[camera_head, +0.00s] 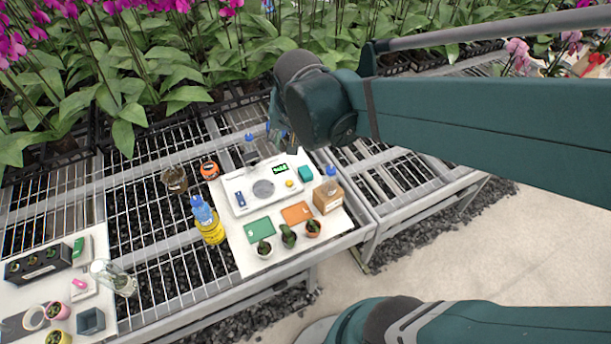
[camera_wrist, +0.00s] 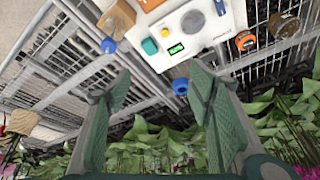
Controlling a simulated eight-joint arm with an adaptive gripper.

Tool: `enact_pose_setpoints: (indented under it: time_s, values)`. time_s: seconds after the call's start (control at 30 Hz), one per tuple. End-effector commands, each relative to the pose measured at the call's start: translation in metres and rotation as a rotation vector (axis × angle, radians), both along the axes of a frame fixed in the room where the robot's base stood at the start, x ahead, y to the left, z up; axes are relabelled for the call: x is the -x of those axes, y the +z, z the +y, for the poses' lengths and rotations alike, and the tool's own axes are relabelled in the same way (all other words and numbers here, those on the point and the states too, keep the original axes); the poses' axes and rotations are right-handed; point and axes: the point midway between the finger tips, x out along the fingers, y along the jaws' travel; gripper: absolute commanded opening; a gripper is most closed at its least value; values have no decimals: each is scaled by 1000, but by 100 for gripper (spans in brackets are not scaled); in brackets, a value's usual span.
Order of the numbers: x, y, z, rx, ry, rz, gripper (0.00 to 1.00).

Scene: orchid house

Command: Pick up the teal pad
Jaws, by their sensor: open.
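The teal pad (camera_head: 305,173) is a small block at the right edge of a white tray on a bench, just right of a green-lit display. It also shows in the wrist view as a small teal shape (camera_wrist: 150,46), above the gap between my fingers. My gripper (camera_wrist: 160,85) is open and empty, with its two green fingers spread wide. It is apart from the pad, and plants and bench slats show beyond it.
The display (camera_head: 280,169), a yellow knob (camera_head: 289,183) and a grey disc (camera_head: 263,189) are beside the pad. A blue-capped bottle in a wooden block (camera_head: 328,199) stands to its right. Another blue cap (camera_wrist: 180,86) shows between my fingers. Orchids fill the back.

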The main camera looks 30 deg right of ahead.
Motion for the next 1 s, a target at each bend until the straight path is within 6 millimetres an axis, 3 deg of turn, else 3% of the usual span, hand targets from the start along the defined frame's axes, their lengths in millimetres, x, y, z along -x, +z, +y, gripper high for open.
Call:
enact_pose_setpoints:
  time_s: [1.0]
  values:
    - [-86, -132, -34, -7, -616, 95, 52]
